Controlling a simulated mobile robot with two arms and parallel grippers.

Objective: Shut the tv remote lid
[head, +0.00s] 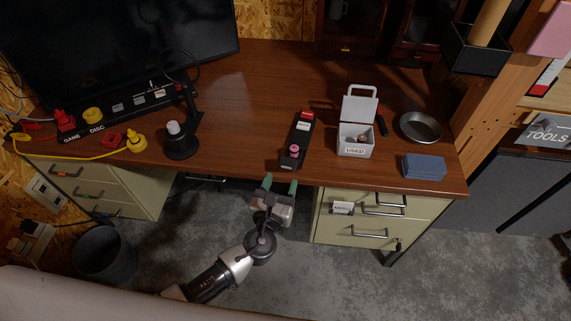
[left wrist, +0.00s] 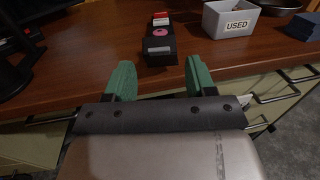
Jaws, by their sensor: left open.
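The tv remote (head: 299,135) is a long black object lying on the desk near its front edge. It has a pink round part at its near end and a red and white part at its far end. It also shows in the left wrist view (left wrist: 159,45), beyond the fingers. I cannot make out clearly which part is its lid or how far it stands open. My left gripper (head: 280,184) is open and empty, just off the desk's front edge and short of the remote. Its green fingers (left wrist: 160,78) are spread apart in the left wrist view. My right gripper is not in view.
A white box marked USED (head: 355,148), with its lid up, stands right of the remote. A dark round dish (head: 420,127) and a blue box (head: 424,167) lie farther right. A black stand (head: 181,146) is at left. The brown desk (head: 240,130) is clear between stand and remote.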

